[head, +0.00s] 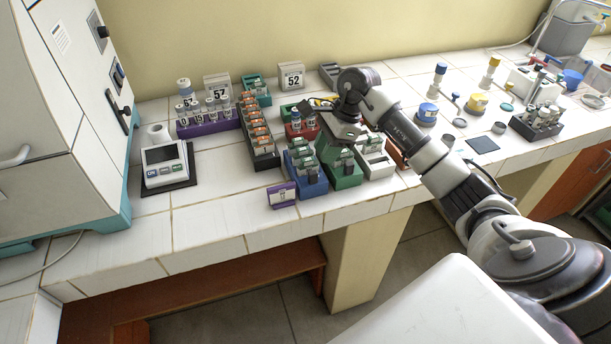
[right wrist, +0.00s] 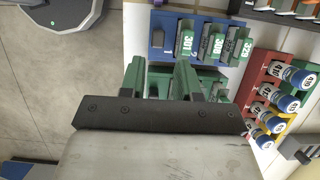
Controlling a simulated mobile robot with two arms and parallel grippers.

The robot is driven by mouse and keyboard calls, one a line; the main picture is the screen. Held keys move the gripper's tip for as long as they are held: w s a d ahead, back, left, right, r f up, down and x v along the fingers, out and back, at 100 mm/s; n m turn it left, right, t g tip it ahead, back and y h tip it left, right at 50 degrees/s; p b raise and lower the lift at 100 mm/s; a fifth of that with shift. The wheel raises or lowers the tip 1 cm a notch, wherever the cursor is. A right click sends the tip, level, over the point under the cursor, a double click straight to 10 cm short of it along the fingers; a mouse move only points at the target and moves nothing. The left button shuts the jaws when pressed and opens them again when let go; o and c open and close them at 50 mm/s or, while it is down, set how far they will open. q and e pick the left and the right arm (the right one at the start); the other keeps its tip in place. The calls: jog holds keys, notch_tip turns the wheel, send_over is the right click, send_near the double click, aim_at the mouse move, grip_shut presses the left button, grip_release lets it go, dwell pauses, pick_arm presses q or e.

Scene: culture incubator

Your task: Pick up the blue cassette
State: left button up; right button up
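The blue cassette (head: 313,189) is a blue holder near the table's front edge, with several green-labelled pieces in it. In the right wrist view the blue cassette (right wrist: 158,24) lies beyond my fingertips, its labels reading 301, 308 and 329. My right gripper (head: 343,134) hangs over the green rack, just right of the blue cassette and apart from it. In the right wrist view my right gripper (right wrist: 161,72) shows two separated fingers, open, with no held object clearly visible. The fingers partly hide the green rack. My left gripper is not in view.
The green rack (head: 348,182) and a white rack (head: 378,169) stand right of the blue cassette. A red rack (right wrist: 276,68) with vials and a black rack (head: 266,161) are close by. A small purple box (head: 282,196) sits left, near the front edge.

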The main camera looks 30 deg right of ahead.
aim_at(313, 172)
jog(key=x, duration=0.2)
jog(key=b+x, duration=0.1)
jog(key=x, duration=0.2)
jog(key=b+x, duration=0.1)
jog(key=x, duration=0.1)
jog(key=shift+a, duration=0.35)
jog(key=shift+s, duration=0.1)
jog(key=shift+c, duration=0.3)
grip_shut()
